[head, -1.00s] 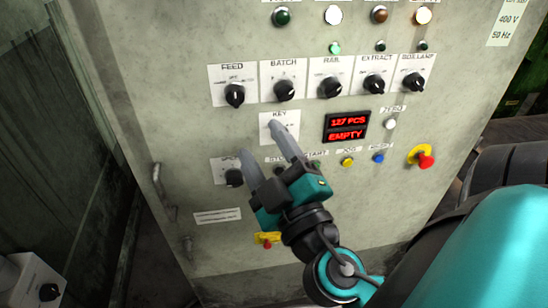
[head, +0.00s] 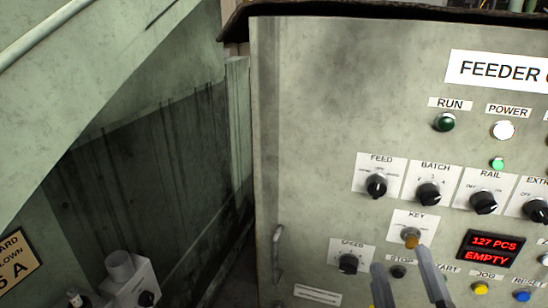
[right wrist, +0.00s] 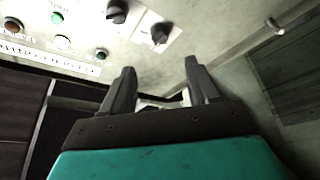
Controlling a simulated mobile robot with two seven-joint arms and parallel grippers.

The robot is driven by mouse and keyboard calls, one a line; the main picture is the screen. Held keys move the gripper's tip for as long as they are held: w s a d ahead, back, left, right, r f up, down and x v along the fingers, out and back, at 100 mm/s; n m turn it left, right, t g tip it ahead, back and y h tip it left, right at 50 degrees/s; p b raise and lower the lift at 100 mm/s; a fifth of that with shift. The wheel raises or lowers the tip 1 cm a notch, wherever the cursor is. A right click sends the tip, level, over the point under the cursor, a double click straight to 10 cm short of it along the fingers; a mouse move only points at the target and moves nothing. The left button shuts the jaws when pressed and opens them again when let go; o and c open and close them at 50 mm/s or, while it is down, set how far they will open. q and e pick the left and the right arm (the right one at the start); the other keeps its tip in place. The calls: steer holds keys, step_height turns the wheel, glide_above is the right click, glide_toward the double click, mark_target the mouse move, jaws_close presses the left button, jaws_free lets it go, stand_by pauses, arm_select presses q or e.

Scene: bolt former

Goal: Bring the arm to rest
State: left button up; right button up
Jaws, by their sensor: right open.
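The grey feeder control panel (head: 310,120) fills the right half of the head view. My right gripper (head: 405,270) shows only its two grey fingers at the bottom edge, apart and with nothing seen between them. Its fingertips appear just below the brass key knob (head: 411,238) in the picture; I cannot tell how far they are from the panel. In the right wrist view my right gripper (right wrist: 161,78) has its fingers spread, with a pale panel surface and dark knobs beyond. My left gripper is not in view.
Knobs for FEED (head: 376,186), BATCH (head: 428,194) and SPEED (head: 348,263) stick out of the panel. A red display (head: 490,249) reads "127 PCS EMPTY". A metal handle (head: 277,255) is on the panel's left edge. A grey box with a knob (head: 132,285) stands lower left.

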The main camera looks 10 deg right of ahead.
steer(key=a+f+m+g+y, duration=0.1)
steer(key=a+f+g+y, duration=0.1)
steer(key=f, duration=0.8)
steer(key=a+f+m+g+y, duration=0.1)
steer(key=a+f+g+y, duration=0.1)
steer(key=f, duration=0.8)
steer(key=a+f+m+g+y, duration=0.1)
steer(key=f+g, duration=0.4)
steer(key=f, duration=0.5)
steer(key=shift+w+a+f+m+g+y, duration=0.35)
steer(key=shift+w+a+m+y, duration=0.1)
steer(key=shift+y, duration=0.75)
